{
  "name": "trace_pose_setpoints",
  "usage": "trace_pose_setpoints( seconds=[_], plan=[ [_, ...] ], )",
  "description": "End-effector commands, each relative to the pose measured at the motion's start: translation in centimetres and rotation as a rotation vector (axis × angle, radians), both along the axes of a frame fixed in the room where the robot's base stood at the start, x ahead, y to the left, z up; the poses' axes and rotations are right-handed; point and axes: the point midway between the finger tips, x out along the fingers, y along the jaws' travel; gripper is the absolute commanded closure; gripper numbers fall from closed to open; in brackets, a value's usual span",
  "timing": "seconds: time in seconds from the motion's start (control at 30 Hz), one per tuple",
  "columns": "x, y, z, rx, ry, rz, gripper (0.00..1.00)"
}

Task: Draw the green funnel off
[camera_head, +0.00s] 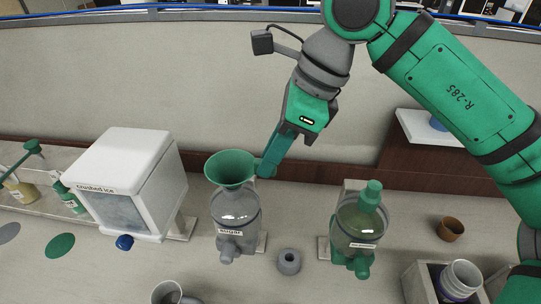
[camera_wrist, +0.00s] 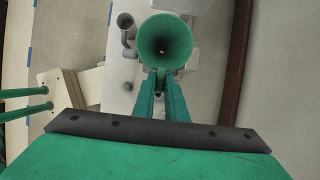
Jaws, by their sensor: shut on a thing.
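The green funnel (camera_head: 231,168) is a wide cone standing upright at the top of a grey dispenser (camera_head: 236,209) with a label on its front. In the wrist view the funnel (camera_wrist: 165,42) shows from above, with its dark hole in the middle. My gripper (camera_head: 266,168) reaches in from the upper right and is shut on the funnel's side tab. In the wrist view the two green fingers of my gripper (camera_wrist: 162,78) meet at the near side of the funnel. The funnel's spout is hidden, so I cannot tell whether it is still inside the dispenser.
A white crushed ice box (camera_head: 130,180) stands left of the dispenser. A second dispenser with a green top (camera_head: 359,226) stands to the right. A small grey ring-shaped piece (camera_head: 289,261) and a brown cup (camera_head: 450,228) are on the counter. A wall runs behind.

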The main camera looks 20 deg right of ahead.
Motion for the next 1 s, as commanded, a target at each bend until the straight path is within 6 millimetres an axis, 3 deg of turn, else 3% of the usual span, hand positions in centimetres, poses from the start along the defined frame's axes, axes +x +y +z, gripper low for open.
trace_pose_setpoints(
  seconds=[0.6, 1.0],
  plan=[
    [0.0, 0.1, 1.1, -0.001, 0.0, 0.002, 1.0],
    [0.1, 0.1, 4.0, -0.001, -0.002, 0.001, 1.0]
  ],
)
